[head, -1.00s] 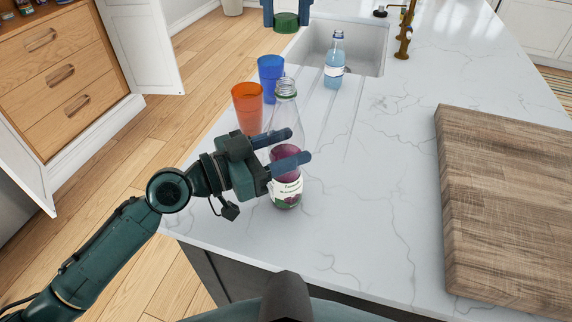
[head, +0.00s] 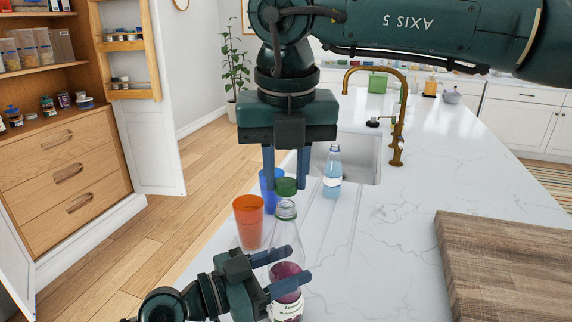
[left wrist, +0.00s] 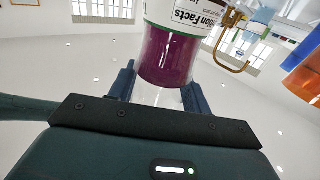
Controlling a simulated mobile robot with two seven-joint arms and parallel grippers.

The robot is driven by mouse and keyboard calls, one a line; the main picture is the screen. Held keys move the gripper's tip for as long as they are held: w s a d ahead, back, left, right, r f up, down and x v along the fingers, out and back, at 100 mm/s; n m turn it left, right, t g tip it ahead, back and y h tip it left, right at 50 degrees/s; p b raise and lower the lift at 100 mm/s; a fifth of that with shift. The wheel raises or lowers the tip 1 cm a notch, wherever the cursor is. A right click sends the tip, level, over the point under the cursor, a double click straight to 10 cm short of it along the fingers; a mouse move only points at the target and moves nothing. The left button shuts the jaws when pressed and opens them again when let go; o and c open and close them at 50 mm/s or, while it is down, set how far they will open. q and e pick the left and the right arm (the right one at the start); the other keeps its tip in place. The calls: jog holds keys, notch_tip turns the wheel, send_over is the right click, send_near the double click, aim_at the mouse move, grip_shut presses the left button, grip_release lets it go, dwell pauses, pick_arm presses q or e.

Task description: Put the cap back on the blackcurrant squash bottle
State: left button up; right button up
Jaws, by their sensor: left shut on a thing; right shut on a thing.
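The blackcurrant squash bottle (head: 287,237) stands upright on the counter, clear above and dark purple below, with its open neck facing up. My left gripper (head: 290,266) is shut around its body; the left wrist view shows the purple part of the bottle (left wrist: 165,58) between the fingers. My right gripper (head: 286,183) points down from above, shut on the green cap (head: 286,187). The cap appears directly over the bottle's mouth, very close to it. I cannot tell whether they touch.
An orange cup (head: 248,222) stands left of the bottle, and a blue cup (head: 268,190) stands behind, partly hidden by my right gripper. A blue bottle (head: 332,172) stands by the sink (head: 358,160). A wooden board (head: 505,265) lies at the right; counter between is clear.

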aim_at(283, 181)
jog(key=shift+f, duration=0.1)
dwell(0.3)
jog(key=shift+f, duration=0.8)
jog(key=shift+f, duration=0.55)
jog(key=m+h, duration=0.1)
jog(key=m, duration=0.5)
jog(key=shift+a+m, duration=0.1)
jog(key=shift+m, duration=0.2)
jog(key=m, duration=0.3)
jog(key=m+g, duration=0.1)
jog(key=m, duration=0.3)
jog(key=shift+h, duration=0.4)
jog(key=m, duration=0.4)
jog(key=shift+w+m+g, duration=0.15)
jog(key=shift+m+g, duration=0.25)
jog(key=m, duration=0.4)
jog(key=shift+m+g, duration=0.3)
jog(key=o, duration=0.9)
